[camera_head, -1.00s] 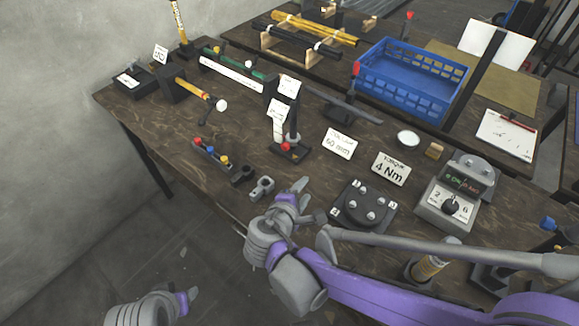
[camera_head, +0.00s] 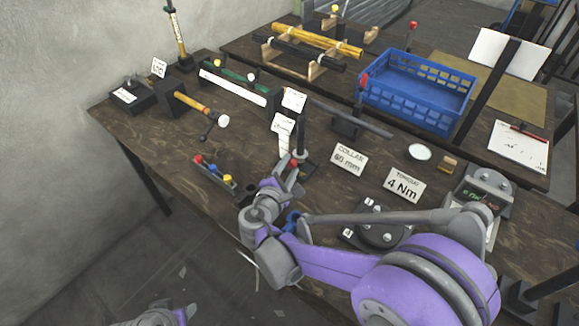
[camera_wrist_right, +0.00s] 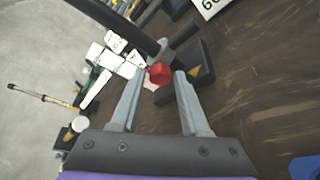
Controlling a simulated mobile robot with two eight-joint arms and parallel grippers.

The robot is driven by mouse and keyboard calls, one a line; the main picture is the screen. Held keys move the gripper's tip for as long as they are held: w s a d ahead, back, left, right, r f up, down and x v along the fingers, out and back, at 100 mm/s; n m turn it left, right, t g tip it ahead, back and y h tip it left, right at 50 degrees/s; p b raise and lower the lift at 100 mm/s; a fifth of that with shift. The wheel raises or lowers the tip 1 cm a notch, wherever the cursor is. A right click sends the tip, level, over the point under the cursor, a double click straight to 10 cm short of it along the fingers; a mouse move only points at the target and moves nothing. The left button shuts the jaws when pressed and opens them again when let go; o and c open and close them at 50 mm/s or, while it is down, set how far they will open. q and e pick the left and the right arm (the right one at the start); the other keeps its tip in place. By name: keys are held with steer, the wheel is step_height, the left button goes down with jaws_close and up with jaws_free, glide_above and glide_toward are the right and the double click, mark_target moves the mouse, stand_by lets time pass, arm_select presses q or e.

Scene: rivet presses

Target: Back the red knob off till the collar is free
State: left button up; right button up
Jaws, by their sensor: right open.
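The red knob (camera_wrist_right: 159,72) sits at the foot of a dark upright post (camera_wrist_right: 125,28) on a black base (camera_wrist_right: 190,75). It also shows in the head view (camera_head: 293,163), partly behind my right gripper. My right gripper (camera_head: 287,173) is open. In the right wrist view its two fingers (camera_wrist_right: 160,88) point at the knob, one on each side of it; I cannot tell whether they touch it. The collar on the post cannot be made out clearly. My left gripper (camera_head: 160,316) is only partly in view at the bottom left edge.
A label "COLLAR 60 mm" (camera_head: 349,158) and a label "4 Nm" (camera_head: 404,185) stand right of the post. A small rack with coloured knobs (camera_head: 214,174) lies to the left. A blue crate (camera_head: 416,98) stands behind. My right arm covers the table's front right.

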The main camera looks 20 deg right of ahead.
steer(key=shift+w+d+f, duration=0.1)
steer(key=shift+w+d, duration=0.05)
steer(key=shift+w, duration=0.05)
jaws_close()
